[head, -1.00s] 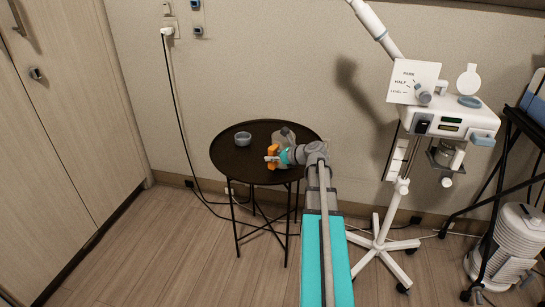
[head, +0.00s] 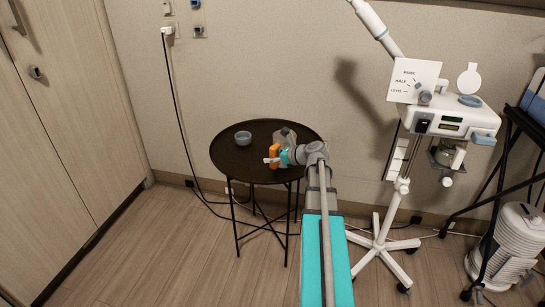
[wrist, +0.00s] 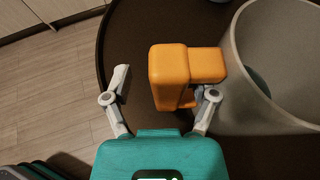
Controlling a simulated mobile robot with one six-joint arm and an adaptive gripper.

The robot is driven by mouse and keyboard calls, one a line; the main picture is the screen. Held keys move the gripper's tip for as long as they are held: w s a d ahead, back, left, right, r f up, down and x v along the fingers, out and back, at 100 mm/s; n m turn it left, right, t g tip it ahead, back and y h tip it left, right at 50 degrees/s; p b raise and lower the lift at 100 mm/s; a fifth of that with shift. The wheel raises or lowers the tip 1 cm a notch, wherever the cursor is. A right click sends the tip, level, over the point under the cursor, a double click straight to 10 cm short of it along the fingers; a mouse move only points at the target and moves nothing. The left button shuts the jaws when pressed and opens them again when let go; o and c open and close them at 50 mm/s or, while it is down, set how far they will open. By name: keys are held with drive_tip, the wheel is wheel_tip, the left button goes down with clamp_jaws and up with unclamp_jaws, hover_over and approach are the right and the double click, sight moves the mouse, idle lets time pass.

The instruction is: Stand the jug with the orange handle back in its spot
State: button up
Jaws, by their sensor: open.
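The jug (head: 289,137) is translucent grey with an orange handle (head: 275,156). It appears to stand on the right part of a round dark table. In the wrist view the jug body (wrist: 270,105) fills the right side, partly cut off, and its blocky orange handle (wrist: 180,68) points left. My gripper (wrist: 160,92) is open with its fingers spread either side of the handle. The right finger is close to the handle's lower part; I cannot tell whether they touch. A gap shows at the left finger. In the head view my gripper (head: 277,158) partly hides the jug.
A small grey bowl (head: 243,138) sits on the dark round table (head: 232,162), left of the jug. A white wheeled wax warmer stand (head: 450,118) with a lettered card (head: 412,80) is at right. A black cable hangs along the wall behind the table.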

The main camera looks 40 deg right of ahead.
drive_tip(key=shift+s+d+r, duration=0.15)
drive_tip(key=shift+s+r, duration=0.05)
drive_tip(key=shift+s, duration=0.15)
idle(0.6)
drive_tip(key=shift+s+d+r+p, duration=0.25)
drive_tip(key=shift+s+p, duration=0.2)
drive_tip(key=shift+s, duration=0.15)
drive_tip(key=shift+s+r, duration=0.15)
drive_tip(key=shift+s, duration=0.15)
drive_tip(key=shift+p+v, duration=0.4)
drive_tip(key=shift+v, duration=0.35)
drive_tip(key=shift+s+d+r, duration=0.25)
drive_tip(key=shift+s+d, duration=0.05)
drive_tip(key=shift+s, duration=0.25)
drive_tip(key=shift+s+d+r+p, duration=0.1)
drive_tip(key=shift+s+p, duration=0.25)
drive_tip(key=shift+p, duration=0.05)
drive_tip(key=shift+s+d+r, duration=0.25)
drive_tip(key=shift+s+r, duration=0.05)
drive_tip(key=shift+s, duration=0.25)
drive_tip(key=shift+s, duration=0.15)
